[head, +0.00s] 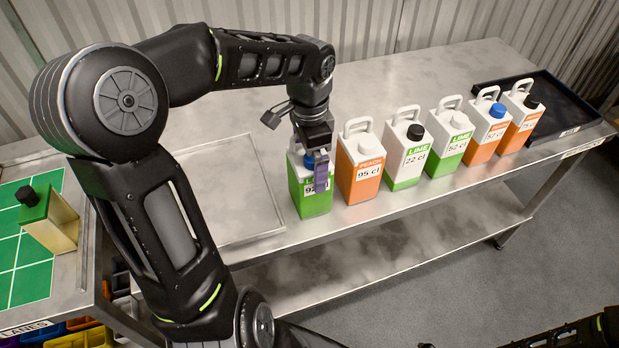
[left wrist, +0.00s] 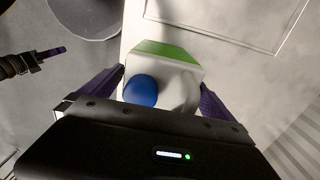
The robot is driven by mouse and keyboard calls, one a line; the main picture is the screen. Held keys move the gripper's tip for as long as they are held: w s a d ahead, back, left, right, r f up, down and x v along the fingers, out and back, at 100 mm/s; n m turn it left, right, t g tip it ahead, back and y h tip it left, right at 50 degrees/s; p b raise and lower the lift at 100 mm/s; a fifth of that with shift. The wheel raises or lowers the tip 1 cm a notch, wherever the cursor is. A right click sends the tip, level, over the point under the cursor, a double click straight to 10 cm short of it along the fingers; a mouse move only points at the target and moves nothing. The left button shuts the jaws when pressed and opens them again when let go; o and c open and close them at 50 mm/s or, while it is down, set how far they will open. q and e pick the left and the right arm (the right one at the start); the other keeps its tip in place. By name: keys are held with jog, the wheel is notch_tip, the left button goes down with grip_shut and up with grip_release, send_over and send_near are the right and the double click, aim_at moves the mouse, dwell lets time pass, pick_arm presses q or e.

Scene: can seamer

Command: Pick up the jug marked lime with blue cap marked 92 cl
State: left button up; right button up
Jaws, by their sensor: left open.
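The lime jug with the blue cap (head: 312,200) stands upright on the steel table, green and white, its label partly covered by a finger, with "92" showing. My left gripper (head: 314,172) is over it from above, open, with a purple finger in front of the label. In the left wrist view the jug's white top (left wrist: 178,84) and blue cap (left wrist: 140,91) lie between the two purple fingers of the left gripper (left wrist: 163,84). I cannot see finger contact. What looks like my right gripper (left wrist: 48,54) shows at the left of that view, its opening unclear.
Right beside it stands an orange peach jug (head: 360,175) marked 95 cl. Further right are a lime jug (head: 405,155) with black cap and several more jugs. A black tray (head: 570,105) lies at the right end. A green-and-yellow container (head: 50,220) sits on a green mat at left.

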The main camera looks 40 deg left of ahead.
pick_arm(q)
jog(key=shift+c, duration=0.6)
jog(key=shift+w, duration=0.1)
jog(key=c, duration=1.8)
jog(key=shift+r, duration=0.15)
jog(key=shift+c, duration=0.2)
notch_tip(320, 180, up, 10)
jog(key=shift+f+b, duration=0.1)
jog(key=shift+b, duration=0.35)
